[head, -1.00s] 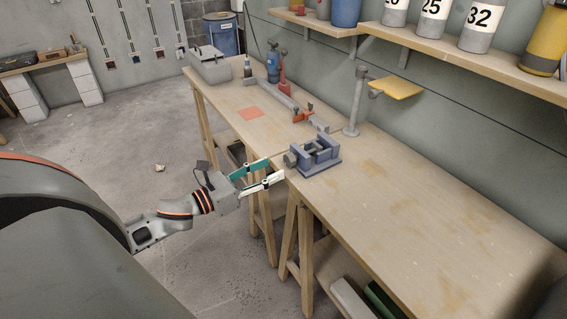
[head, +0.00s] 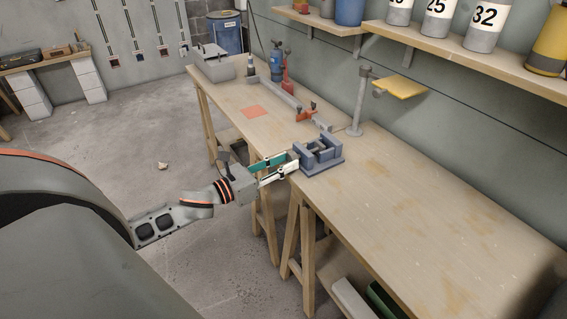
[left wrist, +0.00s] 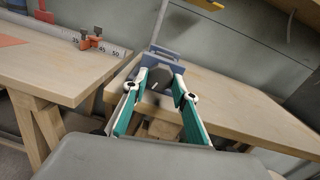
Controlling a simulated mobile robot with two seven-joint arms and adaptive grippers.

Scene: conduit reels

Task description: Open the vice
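The blue-grey vice (head: 319,152) stands near the front edge of the wooden workbench in the head view. It also shows at the top middle of the left wrist view (left wrist: 168,56). Its dark round knob (left wrist: 160,78) faces me and lies between the fingertips of my left gripper (left wrist: 160,82). In the head view my left gripper (head: 287,162) reaches the vice's front end and hides the knob. Its green and white fingers are apart, one on each side of the knob, and I cannot tell whether they touch it. My right gripper is not in view.
The bench (head: 400,205) is bare to the right of the vice. Behind it stand a grey post (head: 358,105) with a yellow plate and a grey rail with red clamps (head: 304,116). An orange square (head: 255,112) lies farther left. A shelf with numbered cylinders hangs above.

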